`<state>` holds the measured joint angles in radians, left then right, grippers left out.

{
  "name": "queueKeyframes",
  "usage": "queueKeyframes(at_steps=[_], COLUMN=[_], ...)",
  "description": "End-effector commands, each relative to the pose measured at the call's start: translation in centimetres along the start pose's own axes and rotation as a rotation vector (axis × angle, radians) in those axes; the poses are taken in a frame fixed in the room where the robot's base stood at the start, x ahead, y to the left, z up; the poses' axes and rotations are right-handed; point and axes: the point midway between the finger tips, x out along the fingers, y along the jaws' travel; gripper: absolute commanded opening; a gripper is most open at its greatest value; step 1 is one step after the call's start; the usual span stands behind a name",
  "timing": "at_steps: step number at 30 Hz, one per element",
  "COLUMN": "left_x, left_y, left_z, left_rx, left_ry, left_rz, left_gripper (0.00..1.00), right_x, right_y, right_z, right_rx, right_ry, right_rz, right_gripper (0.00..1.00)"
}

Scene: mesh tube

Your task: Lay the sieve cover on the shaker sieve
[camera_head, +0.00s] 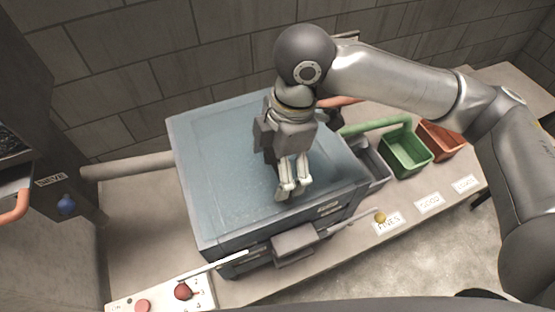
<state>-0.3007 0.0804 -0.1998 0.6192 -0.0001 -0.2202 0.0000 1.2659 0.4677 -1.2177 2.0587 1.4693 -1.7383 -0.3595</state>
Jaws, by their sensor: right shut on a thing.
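The sieve cover (215,150) is a pale blue, see-through flat sheet. It spans the top of the shaker sieve (222,240), a grey box in the middle of the bench. Its edges look roughly in line with the box's rim; I cannot tell whether it rests fully on the rim or sits slightly above it. My right gripper (285,190) points down over the middle of the cover, toward its front part, and is shut on it. The exact grip point is hidden by the fingers. My left gripper is not in view.
Grey (376,168), green (407,152) and red (442,140) bins stand right of the sieve, with labels in front. A pale pipe (125,167) runs to a dark post on the left. A panel with red knobs (183,291) lies front left. A brick wall stands behind.

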Motion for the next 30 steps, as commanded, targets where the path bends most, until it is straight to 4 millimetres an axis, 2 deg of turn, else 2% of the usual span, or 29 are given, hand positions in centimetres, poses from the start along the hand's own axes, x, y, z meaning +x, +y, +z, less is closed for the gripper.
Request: queueKeyframes(at_steps=[3, 4, 6, 16, 20, 23, 30], left_x=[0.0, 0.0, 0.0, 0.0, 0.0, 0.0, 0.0], left_y=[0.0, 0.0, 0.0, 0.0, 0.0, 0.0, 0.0], left_z=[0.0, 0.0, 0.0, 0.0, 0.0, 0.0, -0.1], left_rx=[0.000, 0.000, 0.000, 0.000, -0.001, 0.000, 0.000], left_ry=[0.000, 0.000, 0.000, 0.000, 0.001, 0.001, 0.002], left_rz=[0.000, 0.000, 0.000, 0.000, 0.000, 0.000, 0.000], left_gripper=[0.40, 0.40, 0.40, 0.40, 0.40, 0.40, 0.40], right_x=[-0.2, -0.2, -0.2, 0.1, -0.3, -1.6, -6.7], right_y=[0.1, 0.1, 0.1, -0.1, 0.0, 0.1, 0.1], right_z=[-0.1, -0.1, -0.1, 0.0, 0.0, 0.0, -0.1], right_rx=[-0.001, -0.001, -0.001, 0.001, 0.001, 0.001, 0.001], right_ry=[0.002, 0.002, 0.002, -0.001, 0.000, 0.000, 0.000], right_rz=[0.005, 0.005, 0.005, -0.004, -0.001, 0.002, 0.005], right_gripper=[0.15, 0.89, 0.98, 1.00, 1.00, 1.00, 1.00])
